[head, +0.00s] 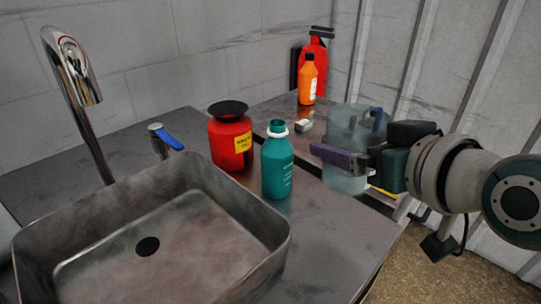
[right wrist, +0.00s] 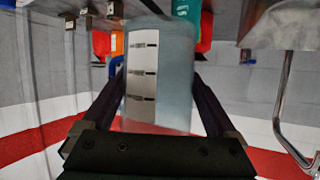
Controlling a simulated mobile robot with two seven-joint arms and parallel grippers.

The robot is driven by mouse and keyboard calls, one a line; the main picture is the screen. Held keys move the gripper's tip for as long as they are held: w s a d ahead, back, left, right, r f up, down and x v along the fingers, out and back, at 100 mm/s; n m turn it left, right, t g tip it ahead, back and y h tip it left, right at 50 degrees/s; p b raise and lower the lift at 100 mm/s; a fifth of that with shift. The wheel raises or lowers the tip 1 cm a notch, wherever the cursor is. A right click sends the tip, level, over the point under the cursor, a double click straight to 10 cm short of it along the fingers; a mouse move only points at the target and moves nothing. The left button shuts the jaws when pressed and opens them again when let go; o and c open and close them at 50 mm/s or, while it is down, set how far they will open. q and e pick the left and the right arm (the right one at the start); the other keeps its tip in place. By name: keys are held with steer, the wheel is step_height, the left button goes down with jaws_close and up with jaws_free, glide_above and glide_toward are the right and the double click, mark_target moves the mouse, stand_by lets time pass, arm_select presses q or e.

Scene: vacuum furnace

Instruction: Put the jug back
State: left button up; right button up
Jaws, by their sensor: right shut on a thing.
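The jug (head: 350,122) is a translucent blue-grey vessel with a handle on its right side in the head view. It looks upright, at the right edge of the counter. My right gripper (head: 338,160) is shut on it, with a dark finger across its front. In the right wrist view the jug (right wrist: 165,75) sits between the two fingers, and a pale panel with dark marks shows on its wall. I cannot tell whether its base touches anything. My left gripper is not in view.
A teal bottle (head: 277,165) and a red container (head: 230,140) with a black funnel-like top stand left of the jug. An orange bottle (head: 307,80) and a red extinguisher (head: 318,55) are behind. The sink (head: 150,185) and tap (head: 85,95) fill the left. The counter's front right (head: 335,235) is clear.

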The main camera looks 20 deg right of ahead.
arm_select(q)
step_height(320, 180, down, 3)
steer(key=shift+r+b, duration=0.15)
steer(key=shift+b, duration=0.9)
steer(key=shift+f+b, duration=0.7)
arm_select(e)
step_height(320, 180, down, 11)
steer(key=shift+f, duration=0.35)
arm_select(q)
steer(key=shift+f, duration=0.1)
arm_select(e)
steer(key=shift+f, duration=0.15)
steer(key=o, duration=1.2)
